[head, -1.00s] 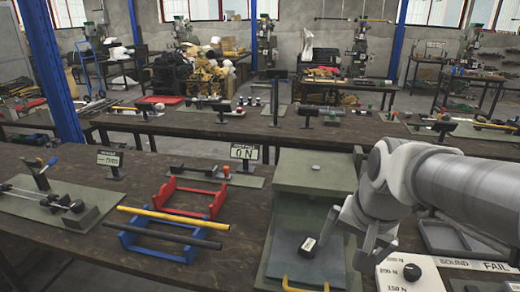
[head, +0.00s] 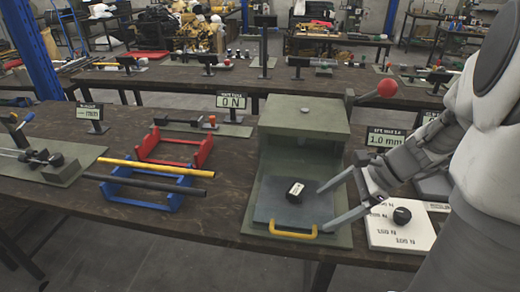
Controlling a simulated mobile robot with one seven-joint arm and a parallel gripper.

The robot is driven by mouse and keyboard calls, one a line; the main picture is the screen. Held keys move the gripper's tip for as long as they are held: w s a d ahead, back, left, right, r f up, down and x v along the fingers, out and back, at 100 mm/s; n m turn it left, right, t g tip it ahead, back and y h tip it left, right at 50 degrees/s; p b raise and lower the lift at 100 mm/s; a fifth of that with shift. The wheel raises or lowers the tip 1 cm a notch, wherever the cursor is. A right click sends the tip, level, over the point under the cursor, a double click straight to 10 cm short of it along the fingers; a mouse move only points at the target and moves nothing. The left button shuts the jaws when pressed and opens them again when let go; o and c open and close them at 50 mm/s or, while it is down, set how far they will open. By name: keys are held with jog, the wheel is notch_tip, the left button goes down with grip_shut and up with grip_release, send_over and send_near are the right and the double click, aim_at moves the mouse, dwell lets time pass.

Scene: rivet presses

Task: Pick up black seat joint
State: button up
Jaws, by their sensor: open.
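The black seat joint (head: 296,190), a short black cylinder with a pale label, lies on the blue-grey plate (head: 270,212) at the front of the green press (head: 303,125). My gripper (head: 324,210) reaches in from the right with two grey fingers spread apart. Its fingertips are over the right side of the plate, a short way to the right of the joint in the picture. The gripper is open and empty. Its height above the plate is hard to tell.
A yellow handle (head: 292,231) crosses the plate's front edge. A red-knobbed lever (head: 388,88) stands at the press's right. A white panel with a black knob (head: 402,215) sits under my arm. Blue and red racks (head: 148,190) with rods stand left.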

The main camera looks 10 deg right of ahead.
jog(key=w+d+m+t+y+b, duration=0.2)
jog(key=d+m+t, duration=0.2)
jog(key=m+t, duration=0.2)
jog(key=m, duration=0.1)
send_near(299, 190)
jog(key=b+x, duration=0.5)
jog(key=x, duration=0.5)
jog(key=shift+w+a+f, duration=0.15)
jog(key=shift+w+a, duration=0.1)
jog(key=c, duration=1.5)
jog(key=shift+r+p, duration=0.3)
jog(key=shift+r, duration=0.15)
jog(key=r+p, duration=0.1)
jog(key=r, duration=0.1)
jog(key=r+p, duration=0.1)
jog(key=r, duration=0.1)
jog(key=shift+s+d, duration=0.2)
jog(key=shift+d, duration=0.05)
jog(key=p+v, duration=0.3)
jog(key=v, duration=0.9)
jog(key=shift+r, duration=0.45)
